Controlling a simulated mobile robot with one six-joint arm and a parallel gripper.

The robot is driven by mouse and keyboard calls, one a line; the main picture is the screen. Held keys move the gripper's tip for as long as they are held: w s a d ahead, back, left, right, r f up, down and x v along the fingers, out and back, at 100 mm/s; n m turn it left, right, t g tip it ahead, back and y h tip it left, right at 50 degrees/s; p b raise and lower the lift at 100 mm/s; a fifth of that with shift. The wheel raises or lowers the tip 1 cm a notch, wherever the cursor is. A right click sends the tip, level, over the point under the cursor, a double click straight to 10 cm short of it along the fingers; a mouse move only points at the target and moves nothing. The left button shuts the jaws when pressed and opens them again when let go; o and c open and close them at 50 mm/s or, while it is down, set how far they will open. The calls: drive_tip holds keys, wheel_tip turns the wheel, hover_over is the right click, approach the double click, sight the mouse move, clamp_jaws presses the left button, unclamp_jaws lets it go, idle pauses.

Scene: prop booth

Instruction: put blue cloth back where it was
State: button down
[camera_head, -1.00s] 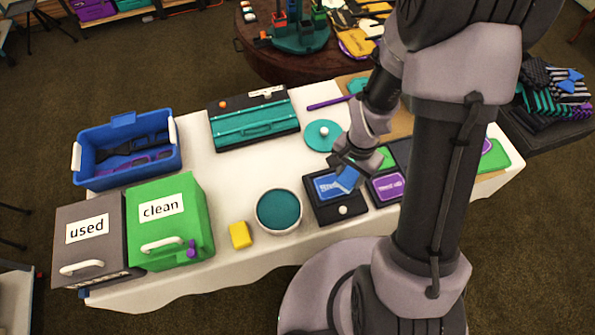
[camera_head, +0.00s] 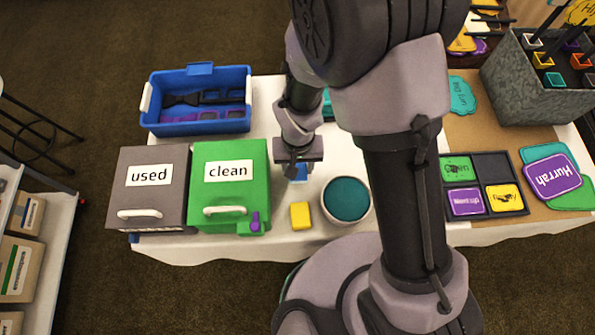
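My gripper (camera_head: 297,166) points down over the white table, right of the green box labelled "clean" (camera_head: 229,172) and behind a yellow block (camera_head: 301,216). A small blue cloth (camera_head: 297,174) hangs at its fingertips, and the fingers appear shut on it. Most of the cloth is hidden by the gripper. The grey box labelled "used" (camera_head: 150,178) stands left of the green box. Both boxes have white handles at the front. A small purple thing (camera_head: 255,222) sticks out at the green box's front right.
A round container with a teal top (camera_head: 346,199) stands right of the yellow block. A blue crate (camera_head: 197,115) stands behind the boxes. A black tray with coloured cards (camera_head: 508,168) lies right of my arm. A grey divided bin (camera_head: 525,90) stands farther right.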

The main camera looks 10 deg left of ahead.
drive_tip(key=shift+f+b, duration=0.45)
drive_tip(key=shift+f, duration=0.9)
drive_tip(key=c, duration=0.7)
unclamp_jaws()
drive_tip(key=shift+c, duration=0.2)
drive_tip(key=w+d+r+m+t+y+p, duration=0.1)
drive_tip(key=d+r+p, duration=0.2)
drive_tip(key=r, duration=0.9)
drive_tip(key=w+d+r+m+t+p, duration=0.1)
drive_tip(key=d+r+m+p, duration=0.15)
drive_tip(key=r, duration=1.05)
drive_tip(key=s+d+r+m+t+y, duration=0.1)
drive_tip(key=s+d+r+m+t, duration=0.2)
drive_tip(key=s+d+r, duration=0.6)
wheel_tip(320, 180, up, 4)
drive_tip(key=shift+d+r+m+t, duration=0.15)
drive_tip(key=shift+d+m+t, duration=0.2)
drive_tip(key=shift+d, duration=0.5)
